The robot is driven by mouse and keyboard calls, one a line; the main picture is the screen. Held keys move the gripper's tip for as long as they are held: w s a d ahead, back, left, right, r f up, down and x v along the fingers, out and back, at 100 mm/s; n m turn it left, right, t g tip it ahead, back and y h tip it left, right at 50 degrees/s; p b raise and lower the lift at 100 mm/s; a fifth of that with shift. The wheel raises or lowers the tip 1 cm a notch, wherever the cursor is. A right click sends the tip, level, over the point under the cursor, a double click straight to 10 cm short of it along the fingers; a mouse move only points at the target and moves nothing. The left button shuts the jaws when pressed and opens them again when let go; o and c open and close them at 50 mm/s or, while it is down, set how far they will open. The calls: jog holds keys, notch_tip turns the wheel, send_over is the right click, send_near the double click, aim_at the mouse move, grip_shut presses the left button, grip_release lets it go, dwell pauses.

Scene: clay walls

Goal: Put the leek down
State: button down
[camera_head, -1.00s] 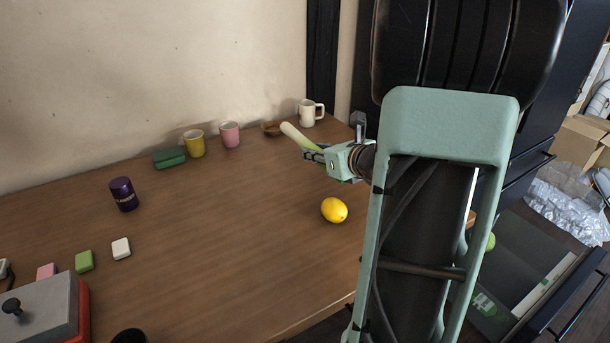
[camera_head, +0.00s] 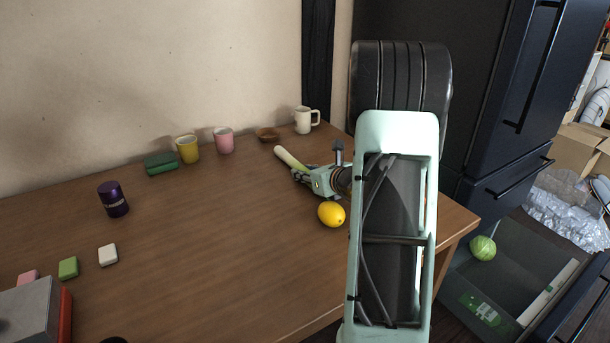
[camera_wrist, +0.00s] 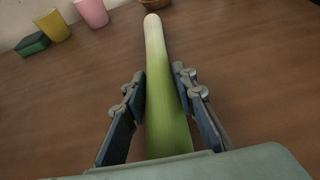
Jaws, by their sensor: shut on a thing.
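The leek (camera_head: 288,157) is pale at its far end and green toward my gripper. My gripper (camera_head: 304,176) is over the right part of the wooden table (camera_head: 200,240), behind the lemon. In the wrist view the leek (camera_wrist: 158,75) runs lengthwise between the two fingers (camera_wrist: 160,98), its white end pointing away. The fingers are shut on its green part. The leek is low over the table; I cannot tell whether it touches the wood. Its lower end is hidden behind my gripper's body.
A lemon (camera_head: 331,214) lies close in front of my gripper. Along the wall stand a green block (camera_head: 161,163), a yellow cup (camera_head: 187,149), a pink cup (camera_head: 223,140), a brown bowl (camera_head: 267,134) and a white mug (camera_head: 304,120). A purple can (camera_head: 113,199) stands left. The table's middle is clear.

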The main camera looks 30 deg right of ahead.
jog(key=shift+r, duration=0.15)
jog(key=c, duration=1.6)
grip_release()
